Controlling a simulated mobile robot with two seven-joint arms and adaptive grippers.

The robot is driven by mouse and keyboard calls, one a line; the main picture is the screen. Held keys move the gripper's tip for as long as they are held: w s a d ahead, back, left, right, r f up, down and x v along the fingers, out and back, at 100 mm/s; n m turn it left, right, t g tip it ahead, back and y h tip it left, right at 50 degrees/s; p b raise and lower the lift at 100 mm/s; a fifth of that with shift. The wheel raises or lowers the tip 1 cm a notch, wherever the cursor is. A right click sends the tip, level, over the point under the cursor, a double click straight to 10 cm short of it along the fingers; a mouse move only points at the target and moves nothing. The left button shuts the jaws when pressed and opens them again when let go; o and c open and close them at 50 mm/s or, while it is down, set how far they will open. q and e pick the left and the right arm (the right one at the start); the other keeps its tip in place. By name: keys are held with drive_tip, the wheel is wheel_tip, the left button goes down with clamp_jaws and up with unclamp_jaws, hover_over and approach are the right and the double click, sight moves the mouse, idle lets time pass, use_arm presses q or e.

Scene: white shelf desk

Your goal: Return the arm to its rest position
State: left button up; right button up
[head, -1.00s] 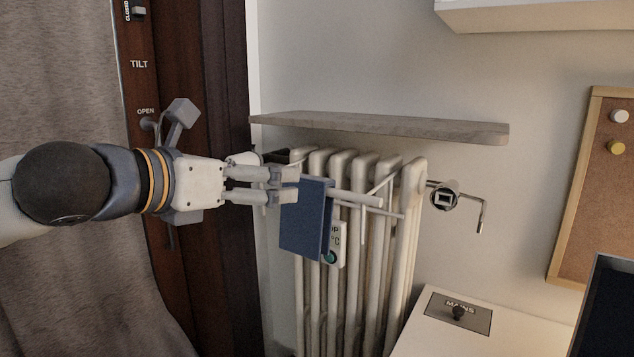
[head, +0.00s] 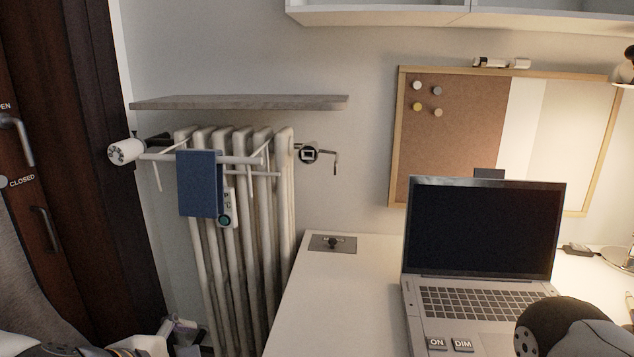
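My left arm is low at the bottom left edge of the head view, and part of its hand (head: 182,337) shows there, cut off by the frame. I cannot make out whether its fingers are open or shut. It is well below and apart from the towel rail (head: 243,160). A blue towel (head: 199,184) hangs over the rail in front of the radiator (head: 259,220). Part of my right arm shows at the bottom right, in front of the laptop's corner; its gripper is out of view.
A grey shelf (head: 240,102) sits above the radiator. The white desk (head: 350,285) holds an open laptop (head: 485,228) and a switch plate (head: 333,243). A cork board (head: 450,140) hangs behind. A dark wooden frame (head: 90,150) stands at left. Space before the radiator is clear.

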use_arm(q)
drive_tip(key=s+d+f+m+g, duration=0.1)
drive_tip(key=s+f+m+g, duration=0.3)
drive_tip(key=s+f+m, duration=0.65)
drive_tip(key=s+a+f+m+g+y, duration=0.1)
drive_tip(key=s+a+f+m+g, duration=0.2)
drive_tip(key=s, duration=0.9)
drive_tip(key=s+a+f+m+g+y+p, duration=0.1)
drive_tip(key=s+a+f+m+g+y, duration=0.1)
drive_tip(key=s+f+m, duration=0.5)
drive_tip(key=s+a+g, duration=0.1)
drive_tip(key=s, duration=0.4)
drive_tip(key=shift+s, duration=0.35)
use_arm(e)
drive_tip(key=shift+w+r+t, duration=0.4)
drive_tip(key=shift+w+r, duration=0.35)
drive_tip(key=shift+r, duration=0.15)
